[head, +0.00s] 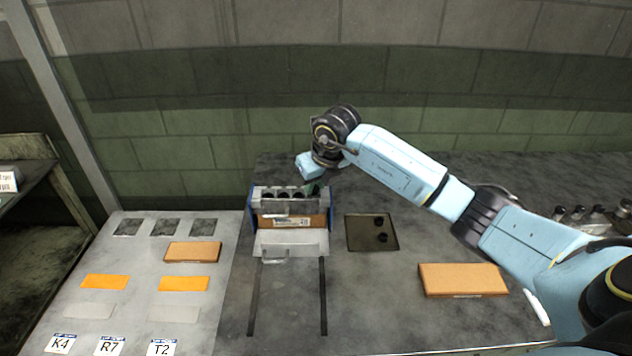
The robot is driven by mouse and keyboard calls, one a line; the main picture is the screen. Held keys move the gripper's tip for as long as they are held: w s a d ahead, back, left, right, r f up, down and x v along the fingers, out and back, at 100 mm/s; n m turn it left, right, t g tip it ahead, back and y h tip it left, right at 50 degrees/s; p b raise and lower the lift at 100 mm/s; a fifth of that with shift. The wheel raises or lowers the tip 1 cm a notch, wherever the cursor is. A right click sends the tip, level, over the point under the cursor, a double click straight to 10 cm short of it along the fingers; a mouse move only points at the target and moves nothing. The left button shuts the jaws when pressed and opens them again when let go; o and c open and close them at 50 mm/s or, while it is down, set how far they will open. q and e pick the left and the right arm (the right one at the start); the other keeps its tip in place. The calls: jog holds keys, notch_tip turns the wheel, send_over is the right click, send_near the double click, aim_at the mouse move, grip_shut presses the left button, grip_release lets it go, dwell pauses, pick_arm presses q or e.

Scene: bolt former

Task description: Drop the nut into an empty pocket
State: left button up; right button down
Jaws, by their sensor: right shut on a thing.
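My right gripper (313,188) comes in from the right and points down over the right end of the former block (290,208). It is shut on the nut, which is too small and covered to make out. The block has a row of dark round pockets (282,195) along its top. The ones at the left and middle look dark and empty, but their insides are too small to be sure. The right end of the row is partly hidden by my gripper. A dark tray (358,240) to the right holds two small black nuts (381,237). My left gripper is out of view.
A plate with a handle (290,243) is at the block's front, with two dark rails (323,300) running toward me. An orange-brown board (462,279) lies at the right. A panel with coloured plates and labels (135,265) is at the left. The front middle is clear.

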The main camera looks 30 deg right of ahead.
jog(key=c, duration=1.2)
grip_release()
jog(key=v, duration=1.3)
jog(key=shift+s+r, duration=0.1)
